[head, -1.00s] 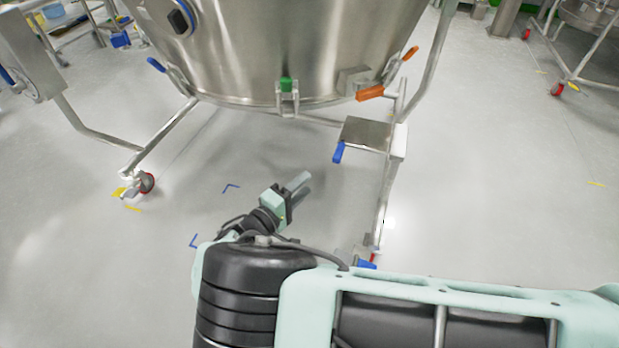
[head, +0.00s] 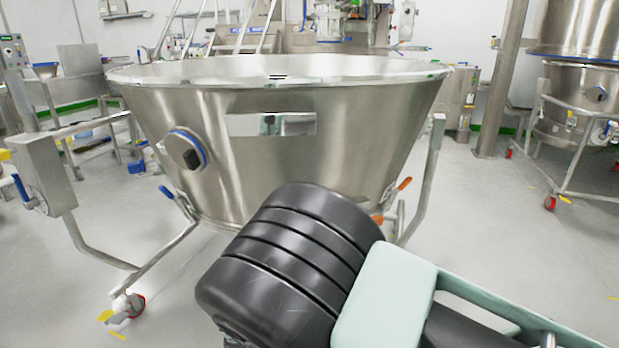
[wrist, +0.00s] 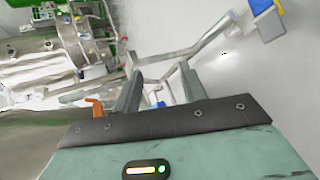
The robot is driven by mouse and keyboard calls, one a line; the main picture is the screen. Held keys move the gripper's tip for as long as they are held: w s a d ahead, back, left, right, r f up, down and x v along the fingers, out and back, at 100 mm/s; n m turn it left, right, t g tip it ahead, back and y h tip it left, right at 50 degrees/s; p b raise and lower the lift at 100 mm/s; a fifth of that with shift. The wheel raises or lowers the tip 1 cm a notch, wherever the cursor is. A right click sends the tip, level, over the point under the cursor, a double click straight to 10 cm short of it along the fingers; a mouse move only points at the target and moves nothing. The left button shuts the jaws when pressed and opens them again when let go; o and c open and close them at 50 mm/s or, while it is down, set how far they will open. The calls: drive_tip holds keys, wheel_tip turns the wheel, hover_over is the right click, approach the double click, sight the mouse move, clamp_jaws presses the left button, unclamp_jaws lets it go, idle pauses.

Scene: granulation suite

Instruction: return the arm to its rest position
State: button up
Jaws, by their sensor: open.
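My gripper (wrist: 158,90) shows in the wrist view, with its two fingers apart and nothing between them. Behind the fingers there are metal frame tubes and pale floor. In the head view my gripper is hidden; my dark ribbed joint and pale green arm link fill the lower middle, in front of the large steel bowl.
A large steel bowl (head: 360,120) on a wheeled frame stands close ahead. An orange handle (head: 405,184) is just right of my arm. A second steel vessel (head: 575,100) stands at the far right. Open floor (head: 480,215) lies between them.

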drive_tip(key=s+d+r+g+y, duration=0.1)
drive_tip(key=s+d+r+y, duration=0.25)
drive_tip(key=s+r, duration=0.35)
drive_tip(key=s+d+r+g+y, duration=0.2)
drive_tip(key=s+r+y, duration=0.2)
drive_tip(key=s+r, duration=0.4)
drive_tip(key=s+d+r+g+y, duration=0.1)
drive_tip(key=s+d+r+y, duration=0.25)
drive_tip(key=s+r, duration=0.35)
wheel_tip(320, 180, up, 31)
drive_tip(key=p, duration=3.1)
drive_tip(key=shift+a+r+g+y+p, duration=0.15)
drive_tip(key=shift+a+g+y+p, duration=0.15)
drive_tip(key=shift+p, duration=0.05)
